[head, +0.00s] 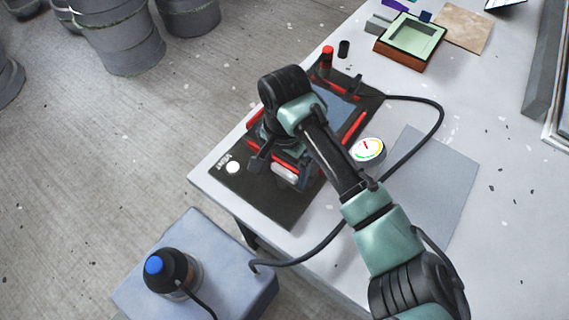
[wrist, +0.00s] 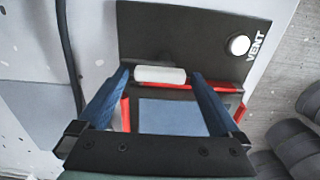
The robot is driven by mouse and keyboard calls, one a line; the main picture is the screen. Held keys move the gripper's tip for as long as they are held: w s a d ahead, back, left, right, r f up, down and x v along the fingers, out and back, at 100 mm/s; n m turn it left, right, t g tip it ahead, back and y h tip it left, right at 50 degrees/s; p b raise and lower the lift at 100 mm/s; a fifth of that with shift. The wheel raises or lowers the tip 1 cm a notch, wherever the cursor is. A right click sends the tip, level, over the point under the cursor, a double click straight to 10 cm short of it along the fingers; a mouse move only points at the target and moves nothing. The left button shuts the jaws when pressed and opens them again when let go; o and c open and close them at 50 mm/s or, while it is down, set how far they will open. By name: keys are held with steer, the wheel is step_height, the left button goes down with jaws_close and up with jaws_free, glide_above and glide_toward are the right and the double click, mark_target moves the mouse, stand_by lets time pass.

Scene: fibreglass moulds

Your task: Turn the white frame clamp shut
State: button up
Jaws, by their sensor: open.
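The white frame clamp (wrist: 160,75) is a short rounded bar at the near edge of a red frame (wrist: 124,112) around a blue-grey panel (wrist: 170,116). It also shows in the head view (head: 286,170). My gripper (wrist: 160,78) is open, with one blue finger on each side of the clamp. The fingertips are close to the clamp's two ends; I cannot tell whether they touch it. In the head view my arm hides part of the frame and of the fingers.
The frame lies on a black mat (head: 290,205) with a white VENT button (head: 233,167). A red-topped post (head: 326,58), a dial gauge (head: 368,149) and a black hose (head: 440,120) are near. A blue-capped pump (head: 170,270) stands on a box. A grey sheet (head: 440,185) lies right.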

steer(key=c, duration=1.2)
steer(key=shift+o, duration=0.2)
steer(key=shift+r, duration=0.1)
